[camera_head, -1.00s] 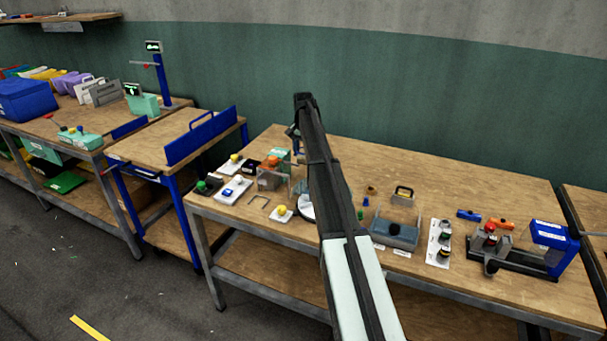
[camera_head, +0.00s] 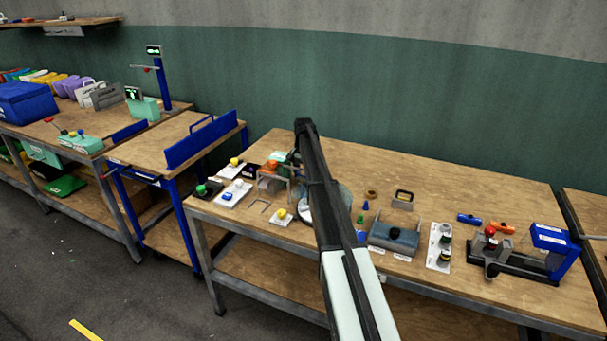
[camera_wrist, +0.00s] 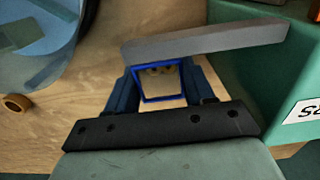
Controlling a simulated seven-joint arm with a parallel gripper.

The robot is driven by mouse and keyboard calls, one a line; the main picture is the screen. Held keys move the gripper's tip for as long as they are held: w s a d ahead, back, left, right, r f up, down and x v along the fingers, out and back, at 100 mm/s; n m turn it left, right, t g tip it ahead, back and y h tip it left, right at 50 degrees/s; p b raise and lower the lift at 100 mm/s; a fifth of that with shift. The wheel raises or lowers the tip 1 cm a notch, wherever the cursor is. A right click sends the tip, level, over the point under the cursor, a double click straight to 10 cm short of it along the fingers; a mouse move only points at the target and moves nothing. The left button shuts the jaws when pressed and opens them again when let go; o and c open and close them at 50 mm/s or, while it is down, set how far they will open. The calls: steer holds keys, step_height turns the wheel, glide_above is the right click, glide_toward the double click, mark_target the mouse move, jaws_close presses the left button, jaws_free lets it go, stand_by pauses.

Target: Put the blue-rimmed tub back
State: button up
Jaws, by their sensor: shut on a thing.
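In the wrist view, a small tub (camera_wrist: 146,96) with a square blue rim sits between the two dark fingers of my gripper (camera_wrist: 163,88). The fingers are shut on its sides. I look into it from above, and something pale and speckled shows inside. In the head view my arm reaches over the bench, and its dark end hides the fingers and the tub. I cannot tell whether the tub touches the surface below it.
In the wrist view a grey bar (camera_wrist: 205,39) lies just beyond the tub. A teal box (camera_wrist: 250,90) stands close on the right, and a clear bluish round thing (camera_wrist: 40,45) is at the left. The bench (camera_head: 440,180) is bare towards the wall.

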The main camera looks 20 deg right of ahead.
steer(key=shift+f, duration=0.1)
steer(key=o, duration=1.1)
step_height(320, 180, up, 12)
stand_by(0.4)
